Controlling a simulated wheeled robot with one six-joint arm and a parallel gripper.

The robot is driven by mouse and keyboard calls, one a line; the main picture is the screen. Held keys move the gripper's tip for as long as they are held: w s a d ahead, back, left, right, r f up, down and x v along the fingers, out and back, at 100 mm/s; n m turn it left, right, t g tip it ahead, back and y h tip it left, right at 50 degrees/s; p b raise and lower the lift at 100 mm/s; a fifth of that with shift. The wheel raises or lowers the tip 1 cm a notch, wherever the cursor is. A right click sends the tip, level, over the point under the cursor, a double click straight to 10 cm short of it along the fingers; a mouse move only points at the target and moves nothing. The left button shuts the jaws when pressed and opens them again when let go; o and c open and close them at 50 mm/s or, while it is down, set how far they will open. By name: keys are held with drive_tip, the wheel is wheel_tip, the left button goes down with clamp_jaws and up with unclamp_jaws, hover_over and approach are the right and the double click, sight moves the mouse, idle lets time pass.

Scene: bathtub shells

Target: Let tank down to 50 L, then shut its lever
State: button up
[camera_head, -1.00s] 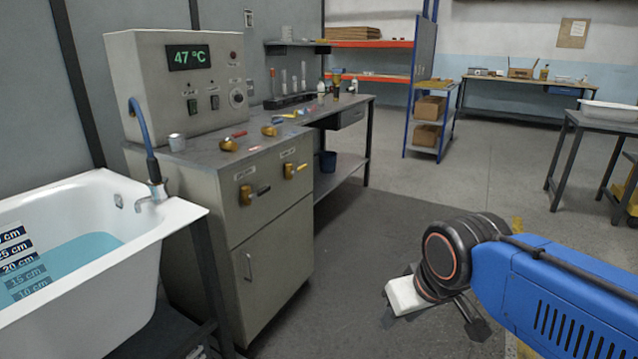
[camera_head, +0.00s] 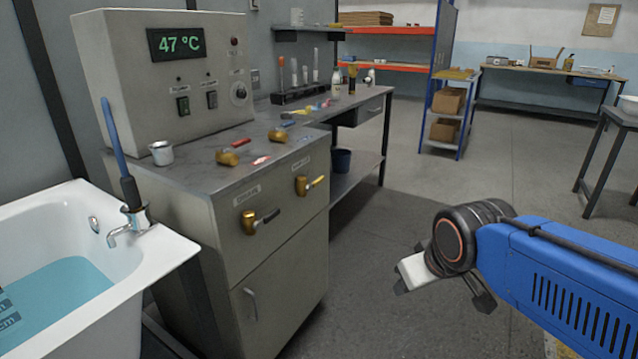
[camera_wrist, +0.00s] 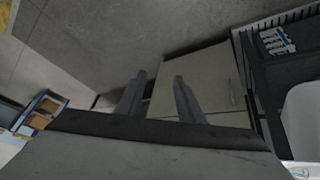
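No tank marked in litres shows that I can pick out. The white bathtub (camera_head: 150,255) at left holds blue water (camera_head: 60,300).
The grey cabinet (camera_head: 285,255) carries a control box reading 47 °C (camera_head: 177,43). A metal cup (camera_head: 162,153) stands at its left edge. A workbench (camera_head: 360,107) with glassware runs behind. The floor (camera_head: 390,225) between cabinet and arm is clear.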

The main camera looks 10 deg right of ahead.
drive_tip(key=w+d+r+n+t, duration=0.1)
drive_tip(key=w+d+n+t, duration=0.2)
drive_tip(key=w, duration=0.7)
drive_tip(key=w+d+n+t, duration=0.1)
drive_tip(key=w+n+t, duration=0.3)
drive_tip(key=w, duration=0.6)
drive_tip(key=n+t+y, duration=0.4)
drive_tip(key=n+y, duration=0.4)
drive_tip(key=n, duration=0.6)
approach(320, 182)
drive_tip(key=x, duration=1)
drive_tip(key=shift+w+a, duration=0.1)
drive_tip(key=shift+w, duration=0.3)
clamp_jaws()
